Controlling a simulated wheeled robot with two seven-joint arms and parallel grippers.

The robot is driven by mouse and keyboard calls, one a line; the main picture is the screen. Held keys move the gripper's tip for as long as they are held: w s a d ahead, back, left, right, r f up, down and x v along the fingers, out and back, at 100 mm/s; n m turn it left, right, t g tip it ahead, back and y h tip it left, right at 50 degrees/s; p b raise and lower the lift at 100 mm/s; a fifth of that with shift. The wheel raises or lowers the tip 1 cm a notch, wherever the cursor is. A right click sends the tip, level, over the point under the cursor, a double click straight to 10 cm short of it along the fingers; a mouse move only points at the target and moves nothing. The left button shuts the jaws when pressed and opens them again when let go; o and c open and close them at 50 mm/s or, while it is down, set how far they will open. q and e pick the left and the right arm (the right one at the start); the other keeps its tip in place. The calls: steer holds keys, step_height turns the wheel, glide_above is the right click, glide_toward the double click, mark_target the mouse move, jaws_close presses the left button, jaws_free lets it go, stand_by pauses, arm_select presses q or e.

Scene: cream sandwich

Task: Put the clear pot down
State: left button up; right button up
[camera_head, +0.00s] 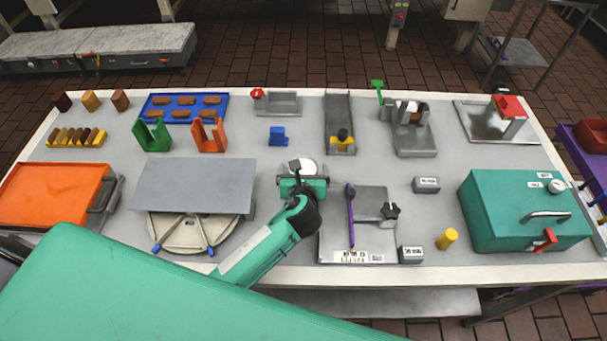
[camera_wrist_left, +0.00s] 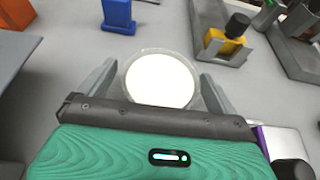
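The clear pot (camera_head: 303,167) is a small round see-through pot with a white top surface. In the left wrist view it shows as a white disc inside a clear rim (camera_wrist_left: 162,80). My left gripper (camera_head: 303,178) is around it, with one grey finger on each side in the wrist view (camera_wrist_left: 160,82). The fingers appear to close on its sides. The pot's lower part is hidden, so I cannot tell whether its base touches the table. My right gripper is not in view.
The grey table (camera_head: 290,240) is crowded. A grey board (camera_head: 195,185) over a round plate lies left of the pot, a purple-handled tool (camera_head: 350,215) right. A blue block (camera_head: 278,136) and a yellow-based holder (camera_head: 342,144) stand behind. A teal box (camera_head: 520,210) is far right.

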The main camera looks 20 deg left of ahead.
arm_select(q)
steer(key=c, duration=1.2)
step_height(320, 180, up, 20)
steer(key=s+a+f+m+h, duration=0.3)
steer(key=s+a+f, duration=0.2)
steer(key=s, duration=0.7)
steer(key=shift+f+t+h, duration=0.3)
steer(key=shift+f+h, duration=0.1)
steer(key=shift+f, duration=1)
